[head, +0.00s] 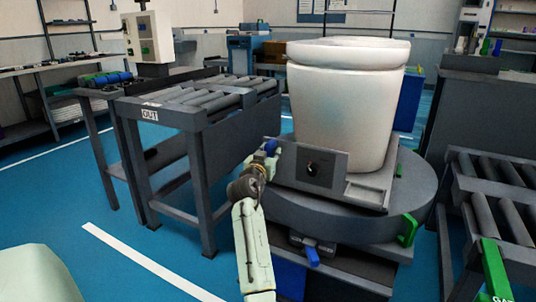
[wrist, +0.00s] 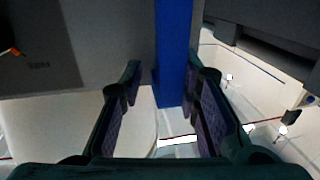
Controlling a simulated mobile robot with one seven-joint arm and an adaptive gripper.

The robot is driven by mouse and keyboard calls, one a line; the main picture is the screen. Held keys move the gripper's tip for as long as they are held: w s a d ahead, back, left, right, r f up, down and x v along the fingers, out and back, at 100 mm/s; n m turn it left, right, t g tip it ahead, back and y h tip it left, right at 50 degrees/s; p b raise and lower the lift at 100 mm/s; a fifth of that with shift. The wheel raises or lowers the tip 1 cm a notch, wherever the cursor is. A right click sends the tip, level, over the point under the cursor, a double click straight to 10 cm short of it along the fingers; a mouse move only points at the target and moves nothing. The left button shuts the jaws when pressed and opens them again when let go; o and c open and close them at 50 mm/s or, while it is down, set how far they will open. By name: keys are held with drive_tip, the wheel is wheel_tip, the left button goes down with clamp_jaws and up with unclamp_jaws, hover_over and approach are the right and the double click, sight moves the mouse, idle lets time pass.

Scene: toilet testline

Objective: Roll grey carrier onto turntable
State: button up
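The grey carrier (head: 335,168) sits on the round dark turntable (head: 385,225) and bears a white toilet (head: 345,110). Its upright front plate has a black round fitting. My gripper (head: 268,152) is at the left end of that plate, by a small blue part; whether it touches cannot be told. In the wrist view my gripper (wrist: 164,82) has its fingers apart, with a blue bar (wrist: 172,60) between or just beyond the tips. A grey panel (wrist: 90,45) fills the upper left there. Part of the turntable is hidden behind the carrier and toilet.
A roller conveyor (head: 200,100) marked OUT stands left of the turntable. Another roller rack (head: 495,205) with a green part is close at the right. The turntable has a green handle (head: 408,229) and a blue lever (head: 312,257).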

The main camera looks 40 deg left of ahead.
drive_tip(key=shift+o, duration=1.1)
drive_tip(key=shift+d, duration=0.1)
drive_tip(key=shift+s, duration=0.1)
drive_tip(key=v, duration=1.1)
drive_tip(key=shift+s, duration=0.4)
drive_tip(key=shift+d, duration=0.1)
